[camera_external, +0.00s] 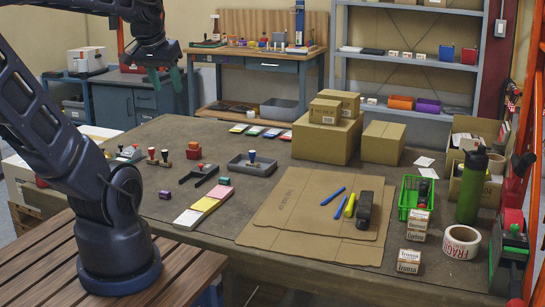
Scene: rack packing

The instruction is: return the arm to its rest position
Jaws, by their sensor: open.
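My gripper (165,78) hangs at the upper left of the external view, high above the far left side of the work table. Its green-tipped fingers are apart and nothing shows between them. My dark arm rises from its base on the wooden slatted surface at the lower left and bends over out of the top of the picture. The gripper is clear of the table (300,190) and of everything on it.
Cardboard boxes (325,138) stand at the table's back. Stamps (252,160) and paper pads (205,203) lie at left. Flat cardboard (300,215) holds pens and a black tool. A green basket (412,196), green bottle (472,188) and tape roll (461,242) stand at right.

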